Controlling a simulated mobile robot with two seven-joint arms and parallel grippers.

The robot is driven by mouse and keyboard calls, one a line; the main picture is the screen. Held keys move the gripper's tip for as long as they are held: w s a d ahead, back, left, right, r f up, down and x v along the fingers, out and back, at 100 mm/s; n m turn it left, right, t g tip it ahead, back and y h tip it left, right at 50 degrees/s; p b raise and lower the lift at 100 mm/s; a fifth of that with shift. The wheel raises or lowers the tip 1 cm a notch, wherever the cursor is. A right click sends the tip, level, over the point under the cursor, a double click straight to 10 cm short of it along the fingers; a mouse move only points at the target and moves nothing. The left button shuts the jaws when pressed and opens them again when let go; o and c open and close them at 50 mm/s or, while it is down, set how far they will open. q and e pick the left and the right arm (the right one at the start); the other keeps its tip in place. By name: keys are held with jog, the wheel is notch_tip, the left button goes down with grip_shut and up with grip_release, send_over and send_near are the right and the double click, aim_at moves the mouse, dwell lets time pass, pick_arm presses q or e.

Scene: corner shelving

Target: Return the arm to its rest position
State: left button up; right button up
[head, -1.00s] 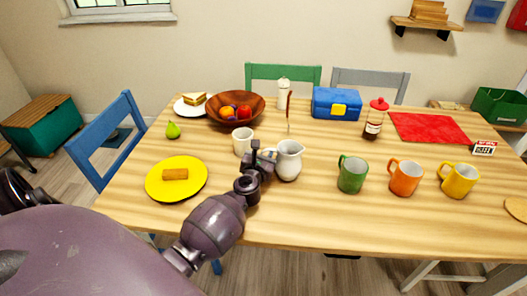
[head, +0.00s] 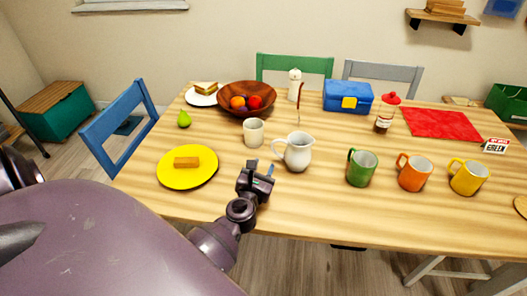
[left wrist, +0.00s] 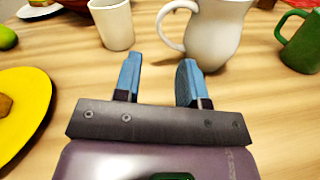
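My left gripper (head: 261,168) is over the table's front part, in front of the white cup and the white pitcher. In the left wrist view its two blue fingers (left wrist: 158,80) stand apart with nothing between them. The white pitcher (head: 298,152) stands upright just beyond and right of the fingers; its handle (left wrist: 172,28) shows close past the right finger. The white cup (head: 253,132) stands upright beyond the fingers, also in the left wrist view (left wrist: 113,26). My right gripper shows in neither view.
The wooden table (head: 310,215) has a yellow plate (head: 172,180) left of the gripper. Green (head: 361,169), orange (head: 414,174) and yellow (head: 467,178) mugs stand to the right. A fruit bowl (head: 232,95) and blue lunchbox (head: 335,97) are farther back. The front edge is bare.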

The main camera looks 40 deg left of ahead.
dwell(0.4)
